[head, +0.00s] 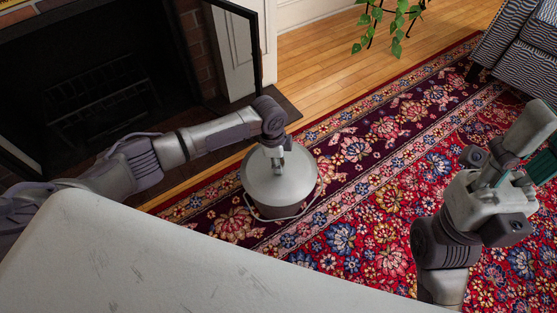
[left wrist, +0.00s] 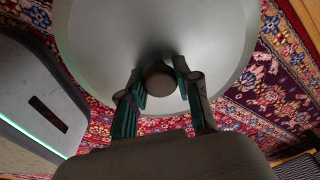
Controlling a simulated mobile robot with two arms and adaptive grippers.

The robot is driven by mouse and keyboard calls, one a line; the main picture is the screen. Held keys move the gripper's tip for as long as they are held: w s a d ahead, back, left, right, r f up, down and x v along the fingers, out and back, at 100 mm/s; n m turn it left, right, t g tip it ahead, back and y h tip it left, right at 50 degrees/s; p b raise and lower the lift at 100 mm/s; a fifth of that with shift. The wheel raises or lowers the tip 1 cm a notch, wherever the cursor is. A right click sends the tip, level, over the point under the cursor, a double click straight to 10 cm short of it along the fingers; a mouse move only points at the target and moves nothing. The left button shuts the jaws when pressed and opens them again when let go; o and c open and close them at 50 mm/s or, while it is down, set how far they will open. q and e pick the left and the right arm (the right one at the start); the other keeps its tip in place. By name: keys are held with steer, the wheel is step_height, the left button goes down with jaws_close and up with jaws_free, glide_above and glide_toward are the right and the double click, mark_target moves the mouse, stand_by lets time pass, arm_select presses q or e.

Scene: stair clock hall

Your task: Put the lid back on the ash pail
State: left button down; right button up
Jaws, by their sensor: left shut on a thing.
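The ash pail (head: 272,211) stands on the patterned rug, its wire handle hanging down at the front. The round grey lid (head: 287,189) covers its top in the head view. I cannot tell whether the lid rests fully on the rim or sits slightly above it. My left gripper (head: 275,155) is over the lid, shut on its dark round knob. In the left wrist view the knob (left wrist: 160,80) is between the two fingers and the lid (left wrist: 155,30) hides the pail's opening. My right gripper (head: 544,165) is far to the right, partly cut off by the frame edge, its fingers unclear.
A dark fireplace (head: 90,80) with an open glass door (head: 232,45) is at the left. A green plant (head: 392,20) and a striped armchair (head: 515,45) are at the back. The rug (head: 370,180) right of the pail is clear.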

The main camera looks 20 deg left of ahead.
arm_select(q)
steer(key=shift+c, duration=1.2)
jaws_free()
